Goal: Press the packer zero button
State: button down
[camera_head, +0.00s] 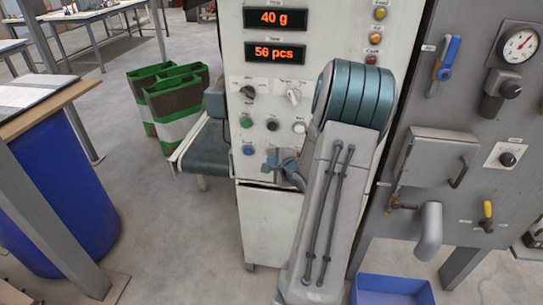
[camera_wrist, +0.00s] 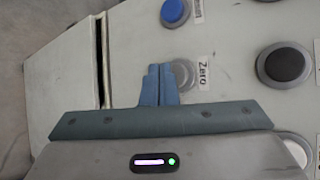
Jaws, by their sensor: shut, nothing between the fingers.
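The packer's front panel (camera_head: 262,92) is pale and carries rows of knobs and round buttons. The zero button (camera_wrist: 184,73) is grey and round, beside a label reading "Zero" in the wrist view. My gripper (camera_wrist: 158,68) has its blue fingers together and empty, with the tips at the button's left edge and covering part of it. I cannot tell whether they touch it. In the head view my gripper (camera_head: 271,160) is at the panel's lower button row, just right of the blue button (camera_head: 248,150), and it hides much of the zero button.
A black button (camera_wrist: 285,63), a blue button (camera_wrist: 174,12) and a white button (camera_wrist: 297,150) surround the zero button. Red displays (camera_head: 275,18) read 40 g and 56 pcs. A grey cabinet (camera_head: 465,110) stands right, a blue bin (camera_head: 392,288) below it.

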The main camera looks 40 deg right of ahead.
jog(key=shift+w+d+r+p, duration=0.1)
jog(key=shift+w+d+p, duration=0.05)
jog(key=shift+p, duration=0.2)
jog(key=shift+w+d+p, duration=0.15)
jog(key=shift+d+p, duration=0.05)
jog(key=shift+p, duration=0.1)
jog(key=shift+w+d, duration=0.2)
jog(key=shift+d, duration=0.05)
dwell(0.7)
jog(key=shift+a+p, duration=0.1)
jog(key=shift+p, duration=0.2)
jog(key=shift+s+a, duration=0.45)
jog(key=shift+s, duration=0.05)
jog(key=s+a, duration=0.4)
jog(key=shift+a+p, duration=0.3)
jog(key=shift+p, duration=0.05)
dwell(0.6)
